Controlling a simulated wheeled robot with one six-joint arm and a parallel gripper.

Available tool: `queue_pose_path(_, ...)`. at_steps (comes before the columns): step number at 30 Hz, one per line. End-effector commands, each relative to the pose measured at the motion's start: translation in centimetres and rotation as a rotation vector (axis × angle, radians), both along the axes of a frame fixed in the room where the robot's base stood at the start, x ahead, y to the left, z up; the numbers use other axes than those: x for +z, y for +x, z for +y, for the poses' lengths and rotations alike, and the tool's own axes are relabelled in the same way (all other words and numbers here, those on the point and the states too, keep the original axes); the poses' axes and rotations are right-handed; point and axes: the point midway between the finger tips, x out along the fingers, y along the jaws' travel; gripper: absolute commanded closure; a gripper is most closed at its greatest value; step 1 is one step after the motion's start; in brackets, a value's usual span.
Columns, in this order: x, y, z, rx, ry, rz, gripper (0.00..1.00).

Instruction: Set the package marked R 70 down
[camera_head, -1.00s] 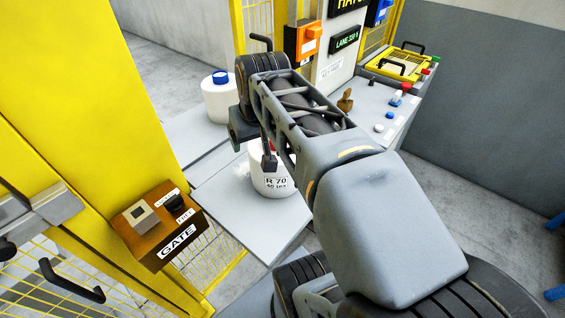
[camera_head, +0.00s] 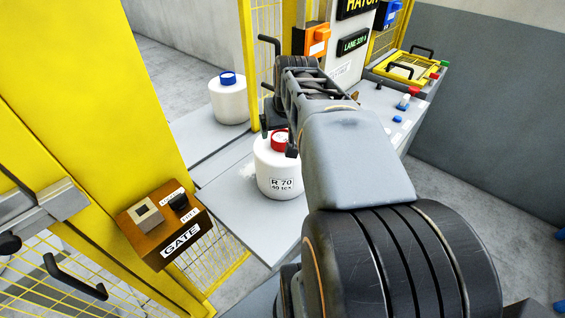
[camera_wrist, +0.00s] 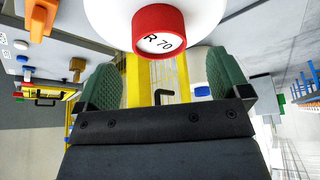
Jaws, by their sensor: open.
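The package marked R 70 (camera_head: 277,172) is a white bobbin with a red cap, standing upright on a light grey plate (camera_head: 240,212) in the head view. Its label reads R 70, 40 tex. In the wrist view its red cap (camera_wrist: 160,32), also marked R 70, is at top centre. My gripper (camera_wrist: 161,62) is open, its two green fingers wide apart and empty. The cap lies beyond the fingertips, with no finger seen touching it. In the head view my arm partly hides the gripper beside the cap.
A white bobbin with a blue cap (camera_head: 228,100) stands farther back on the left. A brown GATE box (camera_head: 165,228) and yellow frame (camera_head: 85,85) are at left. A control panel (camera_head: 392,112) with buttons is behind my arm. The plate's left part is clear.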

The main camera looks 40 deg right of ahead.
Motion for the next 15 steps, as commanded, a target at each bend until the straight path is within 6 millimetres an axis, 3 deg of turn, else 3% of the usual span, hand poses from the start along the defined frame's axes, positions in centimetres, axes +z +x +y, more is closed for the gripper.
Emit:
queue_pose_path(9, -3.7, 1.3, -0.6, 0.000, 0.002, 0.002, 0.06)
queue_pose_path(15, -4.3, 1.5, -0.7, 0.000, 0.001, 0.001, 0.06)
